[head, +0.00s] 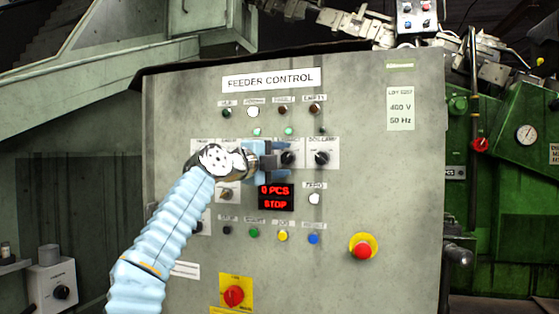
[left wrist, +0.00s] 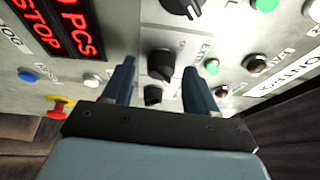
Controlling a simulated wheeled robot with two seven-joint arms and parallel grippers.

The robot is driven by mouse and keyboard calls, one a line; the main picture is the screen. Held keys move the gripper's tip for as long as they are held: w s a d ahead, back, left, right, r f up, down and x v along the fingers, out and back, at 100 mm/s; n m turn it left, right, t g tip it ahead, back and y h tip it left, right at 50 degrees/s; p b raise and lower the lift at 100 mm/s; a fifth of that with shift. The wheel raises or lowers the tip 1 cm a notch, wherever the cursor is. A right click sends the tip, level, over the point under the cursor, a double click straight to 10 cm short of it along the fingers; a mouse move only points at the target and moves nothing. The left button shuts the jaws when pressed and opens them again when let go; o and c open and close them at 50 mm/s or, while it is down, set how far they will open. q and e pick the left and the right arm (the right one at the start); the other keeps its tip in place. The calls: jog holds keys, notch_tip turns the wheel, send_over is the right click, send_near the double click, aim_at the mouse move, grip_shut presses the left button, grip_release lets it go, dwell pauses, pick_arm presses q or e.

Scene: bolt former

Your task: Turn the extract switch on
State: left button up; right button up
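The grey feeder control panel (head: 385,200) faces me. It carries black rotary knobs, among them a middle knob (head: 288,158) and a right knob (head: 321,157); their small labels are not clearly readable, so I cannot tell which is the extract switch. In the left wrist view the gripper (left wrist: 160,85) is open, with a black knob (left wrist: 160,64) between the finger ends; contact is not clear. My right gripper is not in view.
A red display (head: 276,197) reads "0 PCS STOP". Below it are a green button (head: 254,233), yellow button (head: 283,236) and blue button (head: 313,239). A red emergency stop (head: 362,248) sits lower right, and a red rotary switch (head: 234,295) at the bottom.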

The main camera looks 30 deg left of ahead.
pick_arm(q)
jog(key=shift+s+a+f, duration=0.1)
jog(key=shift+s, duration=0.1)
jog(key=s+a+b, duration=0.2)
jog(key=s+b, duration=0.5)
jog(key=s, duration=0.6)
jog(key=shift+s+f, duration=0.15)
jog(key=shift+f, duration=0.1)
